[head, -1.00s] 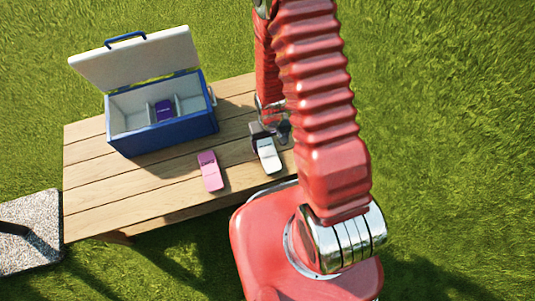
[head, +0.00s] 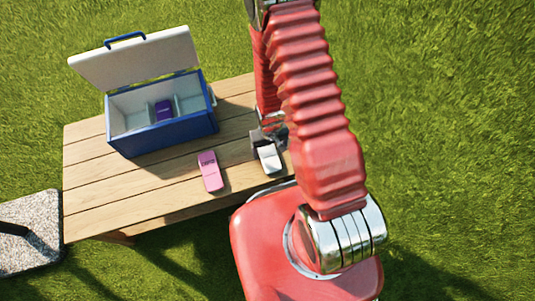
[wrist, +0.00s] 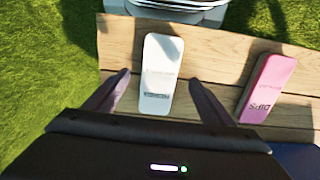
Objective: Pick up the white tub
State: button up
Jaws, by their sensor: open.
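The white tub (head: 269,159) lies on the wooden table near its front right edge. In the wrist view the white tub (wrist: 161,72) is long, with rounded ends and small dark print on its near part. My gripper (head: 268,138) is above the table at the tub's far end. In the wrist view my gripper (wrist: 157,84) is open, with one dark finger on each side of the tub's near end. I see gaps between both fingers and the tub. My arm hides part of the table behind the gripper.
A pink tub (head: 210,171) lies to the left of the white one; it also shows in the wrist view (wrist: 266,88). A blue cooler (head: 170,130) with its lid open stands at the back left, holding a purple tub (head: 163,110). The table's left front (head: 110,205) is clear.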

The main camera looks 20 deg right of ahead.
aim_at(269, 157)
jog(key=shift+f, duration=2.55)
jog(key=shift+c, duration=0.7)
jog(key=c, duration=1.1)
jog(key=shift+r, duration=0.2)
jog(key=shift+c, duration=0.2)
notch_tip(269, 157, up, 10)
jog(key=shift+f, duration=0.15)
